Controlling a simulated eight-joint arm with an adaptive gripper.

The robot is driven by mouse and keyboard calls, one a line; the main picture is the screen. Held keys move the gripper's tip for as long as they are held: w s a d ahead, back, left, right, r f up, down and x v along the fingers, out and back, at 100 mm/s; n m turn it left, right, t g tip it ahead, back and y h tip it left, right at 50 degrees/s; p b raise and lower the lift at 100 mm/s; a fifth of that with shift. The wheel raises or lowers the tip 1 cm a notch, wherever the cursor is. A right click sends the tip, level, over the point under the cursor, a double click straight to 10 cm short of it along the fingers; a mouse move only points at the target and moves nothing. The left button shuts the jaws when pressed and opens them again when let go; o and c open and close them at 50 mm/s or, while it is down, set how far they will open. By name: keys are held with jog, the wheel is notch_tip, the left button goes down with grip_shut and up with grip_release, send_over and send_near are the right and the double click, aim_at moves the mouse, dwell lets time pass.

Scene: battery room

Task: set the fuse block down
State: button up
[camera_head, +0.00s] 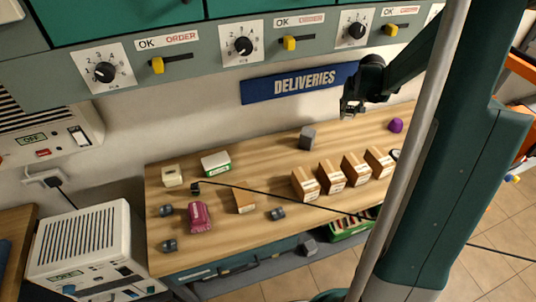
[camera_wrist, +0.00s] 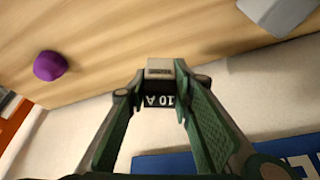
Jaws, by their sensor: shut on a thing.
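The fuse block (camera_wrist: 160,70) shows in the wrist view, a small block with a pale top and a dark face marked "10 A". My gripper (camera_wrist: 158,85) is shut on it, one green-padded finger on each side. In the head view my gripper (camera_head: 350,108) hangs in the air above the back right of the wooden table (camera_head: 240,260), in front of the wall by the "DELIVERIES" sign. The block is too small and dark to make out there. The underside of the block is hidden.
A grey block (camera_head: 307,137) stands at the table's back, and a purple lump (camera_head: 396,125) lies at the right. Several cardboard boxes (camera_head: 331,178) stand in a row. Smaller items, including a magenta one (camera_head: 200,217), lie at the left. Bare wood shows between the grey block and purple lump.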

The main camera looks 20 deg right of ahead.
jog(key=a+n+y, duration=0.1)
jog(key=a+n, duration=0.3)
jog(key=a, duration=3.4)
jog(key=shift+a+n+y+p, duration=0.2)
jog(key=shift+n+y+p, duration=0.2)
jog(key=shift+p, duration=0.05)
jog(key=shift+s+f, duration=0.1)
jog(key=shift+f, duration=0.1)
jog(key=shift+f+b, duration=0.3)
jog(key=shift+f, duration=2.55)
jog(key=shift+f, duration=2.05)
jog(key=shift+f+b, duration=0.2)
jog(key=shift+b, duration=0.25)
